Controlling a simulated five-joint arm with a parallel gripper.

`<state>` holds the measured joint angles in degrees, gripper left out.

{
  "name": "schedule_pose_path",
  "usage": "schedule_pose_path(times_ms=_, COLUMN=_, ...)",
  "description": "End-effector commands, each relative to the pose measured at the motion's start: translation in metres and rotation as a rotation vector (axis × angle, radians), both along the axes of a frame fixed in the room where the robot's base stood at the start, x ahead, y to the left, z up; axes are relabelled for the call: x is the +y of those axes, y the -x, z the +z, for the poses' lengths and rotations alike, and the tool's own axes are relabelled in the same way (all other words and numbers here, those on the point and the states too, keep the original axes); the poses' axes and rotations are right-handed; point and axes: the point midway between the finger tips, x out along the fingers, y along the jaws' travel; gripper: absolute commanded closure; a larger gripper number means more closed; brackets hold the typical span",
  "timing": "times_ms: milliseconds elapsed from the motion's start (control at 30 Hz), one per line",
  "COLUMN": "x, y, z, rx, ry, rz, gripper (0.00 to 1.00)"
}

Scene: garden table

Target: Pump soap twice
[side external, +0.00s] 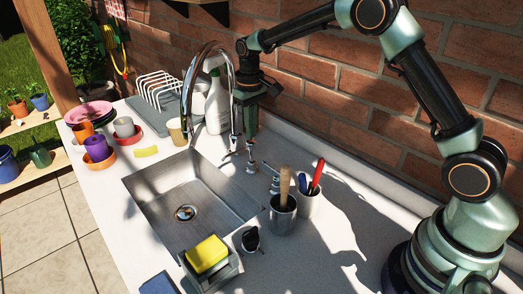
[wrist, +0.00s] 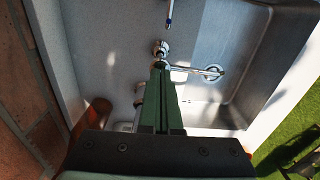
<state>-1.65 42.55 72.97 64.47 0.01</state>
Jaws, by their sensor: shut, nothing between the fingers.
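In the side view my gripper (side external: 250,135) points down at the back edge of the sink, to the right of the tall chrome faucet (side external: 232,90). Its green fingers are shut and empty. A small chrome fixture (side external: 251,160) stands on the counter just below the fingertips; I cannot tell whether it is the soap pump or whether they touch. In the wrist view my fingertips (wrist: 160,68) lie close to a chrome fitting (wrist: 161,48). A white bottle (side external: 217,108) with a label stands behind the faucet, partly hidden by it.
The steel sink (side external: 150,190) is empty. A yellow sponge (side external: 207,253) sits at the front. A brick wall (side external: 310,75) runs close behind.

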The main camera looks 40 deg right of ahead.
Motion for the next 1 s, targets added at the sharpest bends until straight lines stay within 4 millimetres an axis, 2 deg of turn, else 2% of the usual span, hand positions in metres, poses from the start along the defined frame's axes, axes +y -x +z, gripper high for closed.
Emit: schedule_pose_path(times_ms=1000, x=0.000, y=0.000, z=-0.017, rx=0.001, ry=0.000, rz=0.000, gripper=1.00)
